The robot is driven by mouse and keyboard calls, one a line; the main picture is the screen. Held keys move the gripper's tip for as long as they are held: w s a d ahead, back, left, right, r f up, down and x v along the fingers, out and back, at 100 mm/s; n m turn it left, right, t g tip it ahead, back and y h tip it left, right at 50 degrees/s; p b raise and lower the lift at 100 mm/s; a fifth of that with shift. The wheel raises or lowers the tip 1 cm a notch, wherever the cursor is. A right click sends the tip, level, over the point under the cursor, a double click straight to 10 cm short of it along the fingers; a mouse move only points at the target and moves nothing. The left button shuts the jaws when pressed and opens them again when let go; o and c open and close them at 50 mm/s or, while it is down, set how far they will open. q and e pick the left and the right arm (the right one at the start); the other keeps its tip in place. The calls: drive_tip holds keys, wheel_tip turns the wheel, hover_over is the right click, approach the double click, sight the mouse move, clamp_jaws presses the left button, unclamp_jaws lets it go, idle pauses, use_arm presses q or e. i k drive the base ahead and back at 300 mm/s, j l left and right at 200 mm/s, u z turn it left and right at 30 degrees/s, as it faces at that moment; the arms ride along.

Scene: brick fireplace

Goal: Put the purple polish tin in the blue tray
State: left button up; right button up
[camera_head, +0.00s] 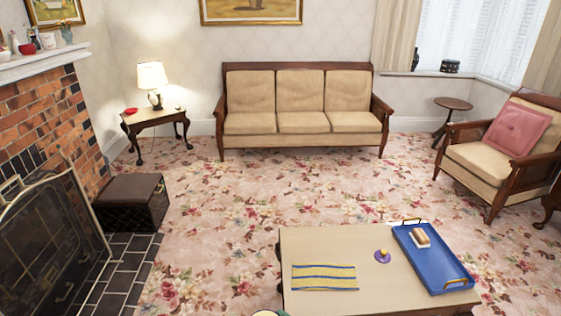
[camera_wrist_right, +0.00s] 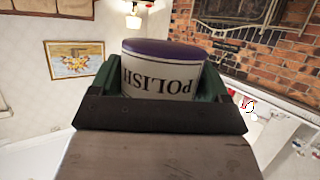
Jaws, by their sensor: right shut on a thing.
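The polish tin (camera_wrist_right: 163,72) has a purple end and a pale side with "POLISH" in dark letters, upside down in the right wrist view. My right gripper (camera_wrist_right: 163,88) is shut on it, with green fingers on either side of the tin. In the head view the blue tray (camera_head: 455,283) lies at the right end of the low table. It has raised sides and handles at both ends. A brush with a wooden back (camera_head: 420,238) lies in its far part. Neither gripper shows in the head view.
A rounded thing (camera_head: 265,313) is cut off at the bottom edge. The tray's near part is empty.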

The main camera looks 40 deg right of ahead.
sight(440, 272)
drive_tip(key=l+u, duration=0.15)
drive_tip(key=l, duration=0.3)
drive_tip(key=k+l+u, duration=0.15)
drive_tip(key=l, duration=0.3)
drive_tip(key=k+l+u, duration=0.15)
drive_tip(key=l, duration=0.25)
drive_tip(key=k+l+u, duration=0.1)
drive_tip(key=l, duration=0.35)
drive_tip(key=k+l+u, duration=0.15)
drive_tip(key=l, duration=0.25)
drive_tip(key=k+l, duration=0.15)
drive_tip(key=l, duration=0.25)
drive_tip(key=k+l, duration=0.15)
drive_tip(key=l, duration=0.3)
drive_tip(key=k+l, duration=0.2)
drive_tip(key=l, duration=0.2)
drive_tip(key=k+l, duration=0.15)
drive_tip(key=l, duration=0.25)
drive_tip(key=k+l, duration=0.15)
drive_tip(key=l, duration=0.25)
drive_tip(key=k+l, duration=0.15)
drive_tip(key=l, duration=0.3)
drive_tip(key=k+l, duration=0.2)
drive_tip(key=l, duration=0.2)
drive_tip(key=k+l, duration=0.15)
drive_tip(key=l, duration=0.25)
